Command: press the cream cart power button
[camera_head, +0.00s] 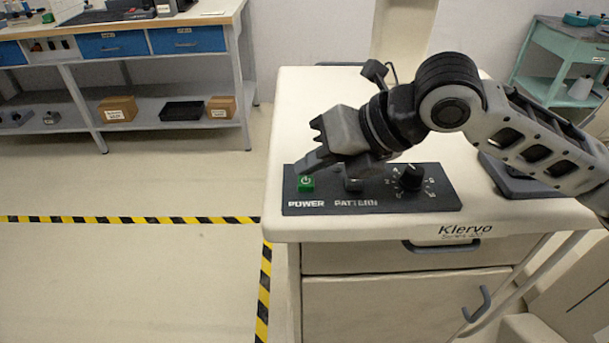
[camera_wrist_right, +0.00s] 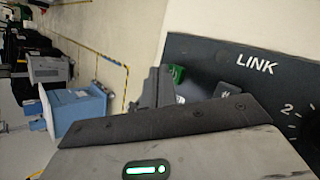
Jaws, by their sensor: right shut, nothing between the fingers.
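The cream cart (camera_head: 312,110) stands in the middle of the head view. A dark control panel (camera_head: 425,200) lies along its front edge. The green power button (camera_head: 306,184), with a white symbol, is at the panel's left end above the label POWER; it also shows in the wrist view (camera_wrist_right: 177,74), partly hidden. My right gripper (camera_head: 304,165) is shut and empty, its tips at the button's far edge in the head view. Whether they touch it I cannot tell. In the wrist view the fingers (camera_wrist_right: 155,88) are just left of the button. My left gripper is not in view.
A grey pattern button (camera_head: 353,185) and a black dial (camera_head: 411,177) sit right of the power button. A dark device (camera_head: 515,182) lies on the cart's right side. A workbench (camera_head: 125,40) stands back left, a green cart (camera_head: 565,45) back right. The floor left is clear.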

